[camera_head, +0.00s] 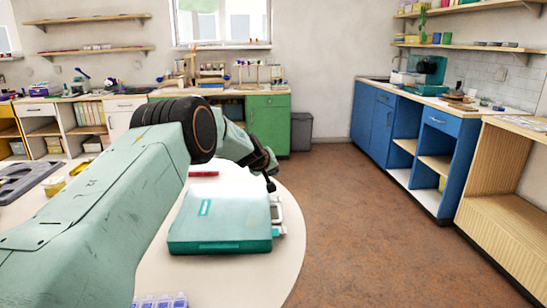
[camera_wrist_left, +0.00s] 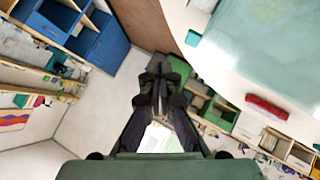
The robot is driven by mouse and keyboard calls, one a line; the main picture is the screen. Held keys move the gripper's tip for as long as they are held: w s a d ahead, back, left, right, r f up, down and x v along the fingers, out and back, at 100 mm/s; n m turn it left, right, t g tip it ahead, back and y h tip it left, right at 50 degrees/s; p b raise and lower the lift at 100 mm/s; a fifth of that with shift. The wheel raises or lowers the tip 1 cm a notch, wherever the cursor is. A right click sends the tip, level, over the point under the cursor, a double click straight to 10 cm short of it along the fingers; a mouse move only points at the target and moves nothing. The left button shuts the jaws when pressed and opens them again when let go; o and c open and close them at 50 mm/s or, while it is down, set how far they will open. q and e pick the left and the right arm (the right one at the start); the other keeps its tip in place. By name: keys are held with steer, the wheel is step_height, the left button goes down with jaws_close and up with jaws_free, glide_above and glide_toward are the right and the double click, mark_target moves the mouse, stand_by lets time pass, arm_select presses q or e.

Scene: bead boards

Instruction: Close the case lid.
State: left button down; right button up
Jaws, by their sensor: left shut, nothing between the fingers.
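Part of the case (camera_wrist_left: 272,42) shows at the upper right of the left wrist view. My left gripper (camera_head: 271,184) is above the case's far right corner, pointing down, shut and empty. Its fingertips (camera_wrist_left: 158,76) meet in the left wrist view, apart from the case. My right gripper is not in view.
The white table (camera_head: 285,262) has free room right of the case. A red item (camera_head: 204,174) lies behind the case. Blue bead boxes (camera_head: 160,300) are at the front edge and a grey tray (camera_head: 25,178) at the left. My left arm hides much of the table.

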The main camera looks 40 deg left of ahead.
arm_select(q)
steer(key=s+d+r+p, duration=0.3)
steer(key=s+r+p, duration=0.1)
steer(key=r, duration=0.2)
steer(key=shift+s+d, duration=0.35)
